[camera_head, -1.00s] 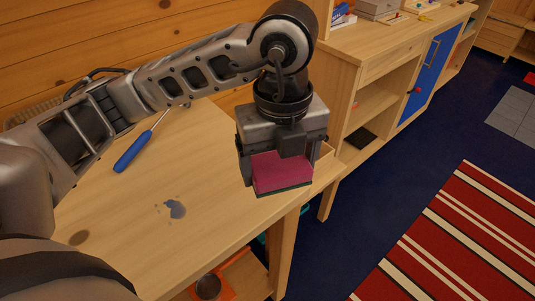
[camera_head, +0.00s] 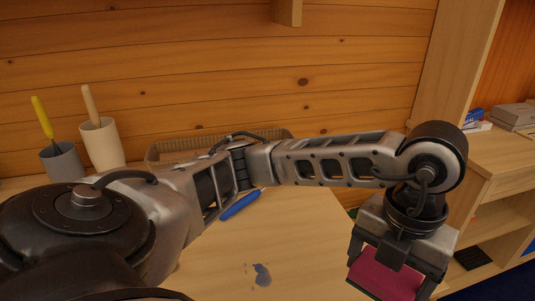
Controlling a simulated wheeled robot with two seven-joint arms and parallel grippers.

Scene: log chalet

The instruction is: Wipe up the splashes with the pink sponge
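My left gripper (camera_head: 392,268) is shut on the pink sponge (camera_head: 388,277), at the lower right of the head view. It holds the sponge at the right end of the wooden table (camera_head: 315,235); I cannot tell the exact height. A blue-grey splash (camera_head: 261,274) lies on the tabletop at the bottom middle, left of the sponge and apart from it. A tiny spot sits beside the splash. My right gripper is not in view.
A blue-handled tool (camera_head: 240,204) lies on the table behind my arm. A grey cup (camera_head: 63,163) and a white cup (camera_head: 102,145) stand at the left. A woven basket (camera_head: 180,150) is by the log wall. Shelving (camera_head: 497,180) stands at the right.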

